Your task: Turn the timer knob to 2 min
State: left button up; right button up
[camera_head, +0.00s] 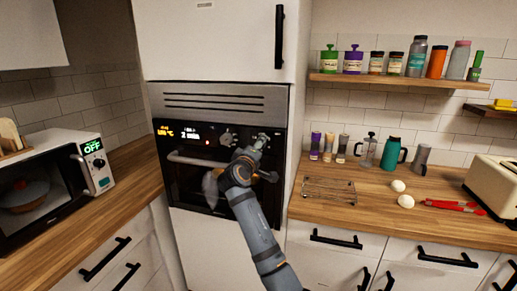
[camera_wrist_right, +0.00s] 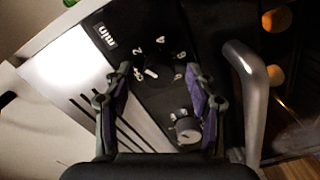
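The timer knob (camera_wrist_right: 153,72) is a dark dial with a white mark, ringed by off, 2, 4, 6 and 8, with a "min" label beside it in the right wrist view. Its mark seems to lie nearest off, but I cannot tell exactly. My right gripper (camera_wrist_right: 158,74) is open, one finger on each side of the dial; contact is not clear. In the head view the right gripper (camera_head: 262,140) is at the oven's control panel (camera_head: 180,129) and hides part of it. My left gripper is not in view.
A second, grey knob (camera_wrist_right: 188,129) sits close by the right finger. The oven handle (camera_wrist_right: 252,85) runs beside the panel. A microwave (camera_head: 48,172) stands on the left counter. A wire rack (camera_head: 330,191) and a toaster (camera_head: 495,185) are on the right counter.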

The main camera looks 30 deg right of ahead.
jog(key=v, duration=0.7)
jog(key=shift+s+a, duration=0.15)
jog(key=shift+s, duration=0.05)
